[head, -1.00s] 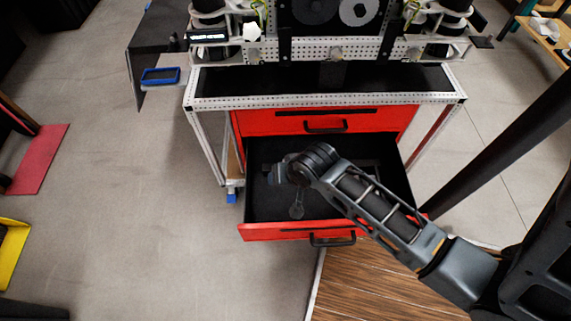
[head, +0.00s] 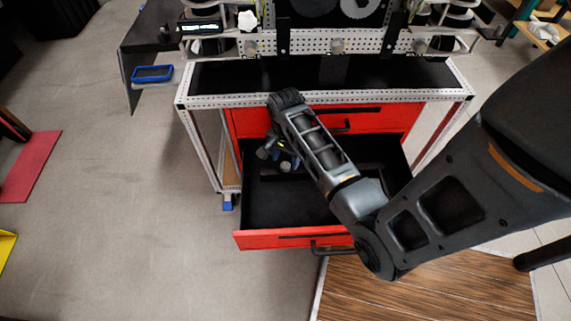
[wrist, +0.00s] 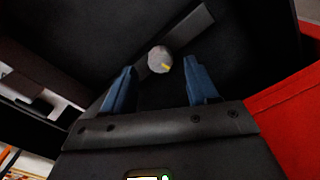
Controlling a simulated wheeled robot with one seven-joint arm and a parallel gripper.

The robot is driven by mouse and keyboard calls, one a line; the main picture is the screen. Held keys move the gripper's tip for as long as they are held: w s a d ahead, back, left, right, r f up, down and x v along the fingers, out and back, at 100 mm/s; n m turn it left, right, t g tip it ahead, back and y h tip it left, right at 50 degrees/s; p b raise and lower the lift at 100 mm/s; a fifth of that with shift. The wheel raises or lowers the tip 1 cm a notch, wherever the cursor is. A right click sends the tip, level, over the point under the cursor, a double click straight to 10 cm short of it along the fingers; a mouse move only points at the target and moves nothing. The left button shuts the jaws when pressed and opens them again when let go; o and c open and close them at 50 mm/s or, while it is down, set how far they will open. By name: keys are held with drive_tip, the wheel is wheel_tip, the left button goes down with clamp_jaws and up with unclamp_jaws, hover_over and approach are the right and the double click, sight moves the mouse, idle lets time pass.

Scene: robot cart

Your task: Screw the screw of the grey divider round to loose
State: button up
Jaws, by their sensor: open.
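The screw's round grey head (wrist: 160,60), with a yellow mark on its face, shows in the wrist view just beyond my fingertips and roughly between them. It sits against the dark grey divider bar (wrist: 196,30), which runs diagonally across the dark drawer floor. My gripper (wrist: 161,76) is open, with a blue finger on each side and nothing between them. The fingers look apart from the screw. In the head view my gripper (head: 278,151) is inside the open drawer near its back left, and the screw head (head: 287,166) shows just below it. My arm hides part of the divider.
The open red drawer (head: 285,239) has walls close around my gripper. Above it are a shut red drawer (head: 260,122) and the cart's perforated metal frame (head: 230,101). A blue tray (head: 152,73) lies at left. The drawer's front floor is clear.

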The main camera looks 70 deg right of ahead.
sight(285, 167)
drive_tip(key=shift+f+b, duration=0.3)
drive_tip(key=shift+f, duration=1.1)
drive_tip(key=shift+c, duration=0.2)
drive_tip(key=c, duration=1)
drive_tip(key=shift+r+p, duration=0.1)
drive_tip(key=shift+p, duration=0.2)
